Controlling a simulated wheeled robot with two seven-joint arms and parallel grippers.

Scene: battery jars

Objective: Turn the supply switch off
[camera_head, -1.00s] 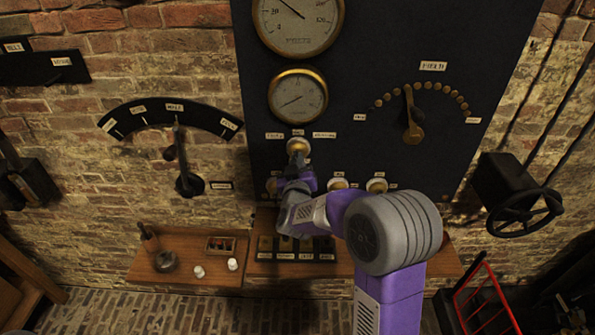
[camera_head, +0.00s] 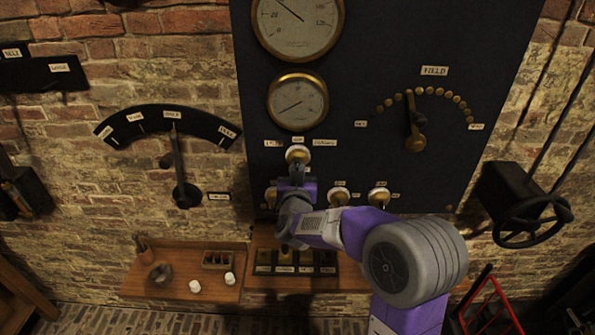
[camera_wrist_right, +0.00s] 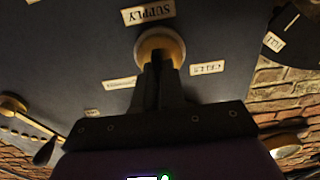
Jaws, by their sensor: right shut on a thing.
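The supply switch is a round brass-rimmed knob (camera_head: 298,153) on the dark panel (camera_head: 350,60), below the smaller gauge. Small labels sit around its upper side. In the right wrist view the knob (camera_wrist_right: 160,46) shows close up, with a SUPPLY label (camera_wrist_right: 148,12) and a CELLS label (camera_wrist_right: 207,68) beside it. My right gripper (camera_head: 297,170) reaches it from below and is shut on its handle. The fingers (camera_wrist_right: 158,72) hide the handle, so its exact pointing direction is not clear. My left gripper is not in view.
Two more knobs (camera_head: 339,194) (camera_head: 378,196) and a partly hidden one sit below on the panel. The FIELD dial (camera_head: 415,130) is at right, a lever quadrant (camera_head: 170,120) at left. A black handwheel (camera_head: 533,220) juts out at right. A wooden shelf (camera_head: 180,285) lies below.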

